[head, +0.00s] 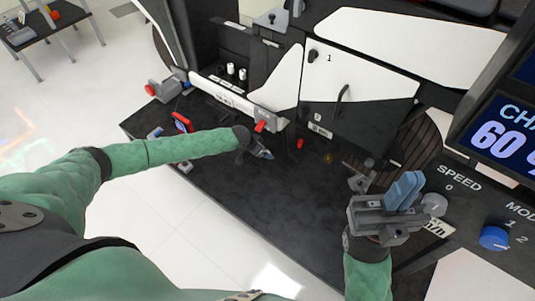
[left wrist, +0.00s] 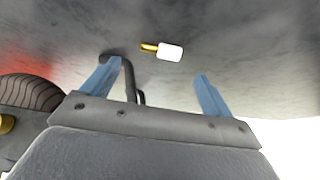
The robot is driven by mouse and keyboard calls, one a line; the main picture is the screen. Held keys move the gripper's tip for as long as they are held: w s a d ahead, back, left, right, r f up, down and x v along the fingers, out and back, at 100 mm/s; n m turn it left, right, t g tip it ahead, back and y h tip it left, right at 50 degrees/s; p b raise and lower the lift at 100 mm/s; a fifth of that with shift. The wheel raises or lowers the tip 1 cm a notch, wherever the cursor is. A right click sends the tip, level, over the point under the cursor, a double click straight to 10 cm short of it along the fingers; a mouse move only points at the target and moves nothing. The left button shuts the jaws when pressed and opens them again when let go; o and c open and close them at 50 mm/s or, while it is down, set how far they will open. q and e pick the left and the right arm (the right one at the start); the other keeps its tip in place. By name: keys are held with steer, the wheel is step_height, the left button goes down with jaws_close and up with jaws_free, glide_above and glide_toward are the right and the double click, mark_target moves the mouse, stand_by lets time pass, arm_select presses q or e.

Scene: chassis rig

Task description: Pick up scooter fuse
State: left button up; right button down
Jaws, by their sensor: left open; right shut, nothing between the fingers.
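A small white cylinder with a gold end, likely the scooter fuse (left wrist: 170,52), lies on the dark tabletop (left wrist: 240,40) in the left wrist view. My left gripper (left wrist: 158,70) is open, with a blue finger to either side of it. The cylinder appears just beyond the fingertips, between them, and neither finger touches it. In the head view my left gripper (head: 262,151) is over the dark table, and I cannot make out the cylinder there. My right gripper (head: 403,190) is shut and empty, raised near the control panel at the right.
The white-panelled chassis (head: 360,75) stands along the back. Two white cylinders (head: 237,71) stand in its left bay. A red-and-blue item (head: 182,123) lies at the table's left, and a small red piece (head: 300,143) near the middle. The front tabletop (head: 270,200) is clear.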

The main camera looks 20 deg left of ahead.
arm_select(q)
steer(key=b+x, duration=0.2)
steer(key=x, duration=0.4)
steer(key=shift+w+d+f, duration=0.1)
steer(key=shift+w+f, duration=0.1)
steer(key=shift+f, duration=0.05)
steer(key=c, duration=1.1)
steer(key=shift+o, duration=0.2)
